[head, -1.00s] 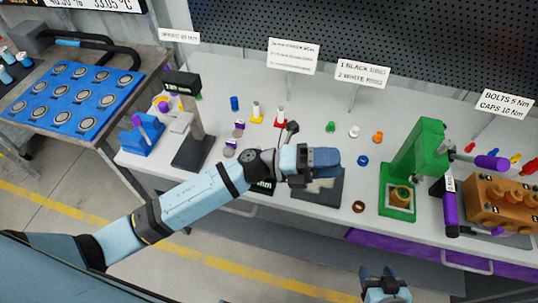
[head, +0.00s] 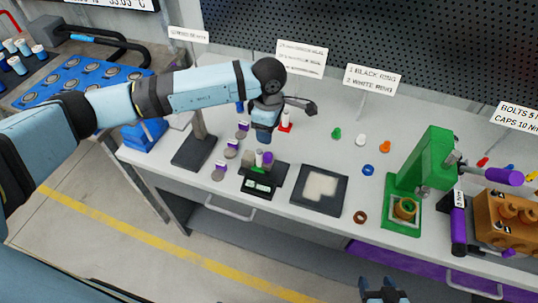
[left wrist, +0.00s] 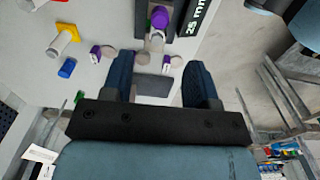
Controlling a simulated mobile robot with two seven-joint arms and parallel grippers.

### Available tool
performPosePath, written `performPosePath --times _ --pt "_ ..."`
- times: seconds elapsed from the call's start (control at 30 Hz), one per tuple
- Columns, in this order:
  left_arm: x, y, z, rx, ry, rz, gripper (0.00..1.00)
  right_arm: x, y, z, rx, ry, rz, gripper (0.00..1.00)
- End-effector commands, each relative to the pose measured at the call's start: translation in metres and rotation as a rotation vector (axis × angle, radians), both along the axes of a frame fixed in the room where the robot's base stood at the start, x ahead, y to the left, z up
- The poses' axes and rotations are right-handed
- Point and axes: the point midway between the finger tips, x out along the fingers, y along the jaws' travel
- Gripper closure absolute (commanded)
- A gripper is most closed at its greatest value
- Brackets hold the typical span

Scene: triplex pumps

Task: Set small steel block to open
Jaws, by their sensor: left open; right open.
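A small black device with a lit readout (head: 258,187) stands near the front of the bench. On it are a purple knob (head: 267,157) and a small grey block (head: 249,162), which looks like the steel block; its setting is too small to tell. In the left wrist view, the purple knob (left wrist: 160,16) and a "25 mm" readout (left wrist: 194,18) show at the top edge. My left gripper (head: 264,138) points down just above and behind this device, open and empty; its fingers are apart in the left wrist view (left wrist: 160,72). My right gripper (head: 384,292) is open at the bottom edge, off the bench.
Grey discs with purple tags (head: 231,153) lie left of the device. A dark mat (head: 330,205) lies to its right. A green press (head: 428,165) and an orange pump block (head: 505,220) stand further right. A black stand (head: 193,154) is at left.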

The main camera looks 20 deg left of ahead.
Motion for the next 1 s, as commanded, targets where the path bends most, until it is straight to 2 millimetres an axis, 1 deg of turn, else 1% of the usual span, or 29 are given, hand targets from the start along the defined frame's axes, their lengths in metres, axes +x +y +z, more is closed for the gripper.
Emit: performPosePath --times 0.03,0.3,0.4,0.5,0.6,0.7,1.0 --pt "-0.001 0.000 -0.009 0.000 0.003 0.001 0.46 0.000 0.000 0.004 -0.001 0.000 -0.001 0.43" --pt "-0.002 -0.001 -0.067 -0.002 0.005 0.002 0.46 0.001 -0.005 0.015 -0.007 -0.006 -0.008 0.43" --pt "-0.001 -0.001 -0.086 -0.003 0.004 0.002 0.46 0.002 -0.007 0.017 -0.010 -0.006 -0.011 0.43" --pt "-0.001 -0.001 -0.100 -0.004 0.003 0.002 0.46 0.001 -0.007 0.018 -0.011 -0.004 -0.012 0.43" --pt "-0.001 -0.001 -0.110 -0.004 0.001 0.001 0.46 0.000 -0.007 0.019 -0.009 -0.002 -0.013 0.43" --pt "-0.001 -0.001 -0.116 -0.004 0.001 0.001 0.46 0.000 -0.007 0.019 -0.009 -0.001 -0.013 0.43" --pt "-0.001 -0.001 -0.118 -0.005 0.001 0.000 0.46 0.000 -0.006 0.019 -0.007 -0.002 -0.012 0.43"
